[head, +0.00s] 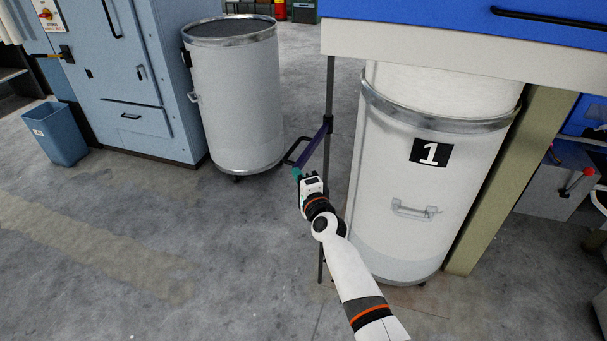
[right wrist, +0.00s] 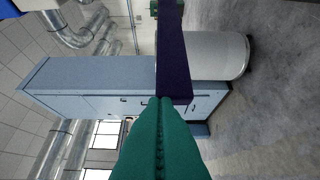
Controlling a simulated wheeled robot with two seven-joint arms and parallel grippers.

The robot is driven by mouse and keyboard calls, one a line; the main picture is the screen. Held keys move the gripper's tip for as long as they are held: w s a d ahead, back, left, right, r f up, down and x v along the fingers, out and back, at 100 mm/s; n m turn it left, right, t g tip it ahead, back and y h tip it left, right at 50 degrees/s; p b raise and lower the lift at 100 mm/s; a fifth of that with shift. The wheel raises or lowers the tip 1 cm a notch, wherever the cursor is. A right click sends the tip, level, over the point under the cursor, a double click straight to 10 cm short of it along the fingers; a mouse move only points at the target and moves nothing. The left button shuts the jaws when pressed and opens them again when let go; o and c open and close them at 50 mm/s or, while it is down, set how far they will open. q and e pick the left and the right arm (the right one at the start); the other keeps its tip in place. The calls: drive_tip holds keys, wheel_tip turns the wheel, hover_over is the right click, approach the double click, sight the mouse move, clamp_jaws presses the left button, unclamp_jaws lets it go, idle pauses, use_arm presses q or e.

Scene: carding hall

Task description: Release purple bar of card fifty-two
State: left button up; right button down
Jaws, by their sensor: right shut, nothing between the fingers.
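The purple bar (head: 313,147) is a short dark bar attached to a thin dark upright post (head: 330,92) beside the white can marked 1 (head: 400,215). It slants down and left from the post, with a black loop handle (head: 291,152) on its left side. My right gripper (head: 297,172) is at the bar's lower end, its green fingers shut with nothing between them. In the right wrist view the bar (right wrist: 172,50) runs upward just beyond the closed green fingertips (right wrist: 160,100). I cannot tell whether they touch it. My left gripper is not in view.
A second white can (head: 237,105) stands behind, next to a blue-grey cabinet (head: 130,75) and a blue bin (head: 56,134). A blue and cream machine (head: 450,45) overhangs can 1, with an olive leg (head: 500,180) at right.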

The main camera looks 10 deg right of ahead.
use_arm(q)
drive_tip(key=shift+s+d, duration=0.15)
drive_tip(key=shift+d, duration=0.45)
use_arm(e)
drive_tip(key=shift+w+a+r, duration=0.15)
drive_tip(key=shift+a+r, duration=0.45)
drive_tip(key=shift+r, duration=0.05)
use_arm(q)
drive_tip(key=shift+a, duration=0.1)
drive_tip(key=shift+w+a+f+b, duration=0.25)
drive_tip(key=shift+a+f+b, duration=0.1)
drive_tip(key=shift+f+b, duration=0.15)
use_arm(e)
drive_tip(key=s+d+f, duration=0.1)
drive_tip(key=s+d, duration=0.2)
drive_tip(key=s, duration=0.9)
drive_tip(key=shift+f, duration=0.15)
drive_tip(key=shift+d, duration=0.2)
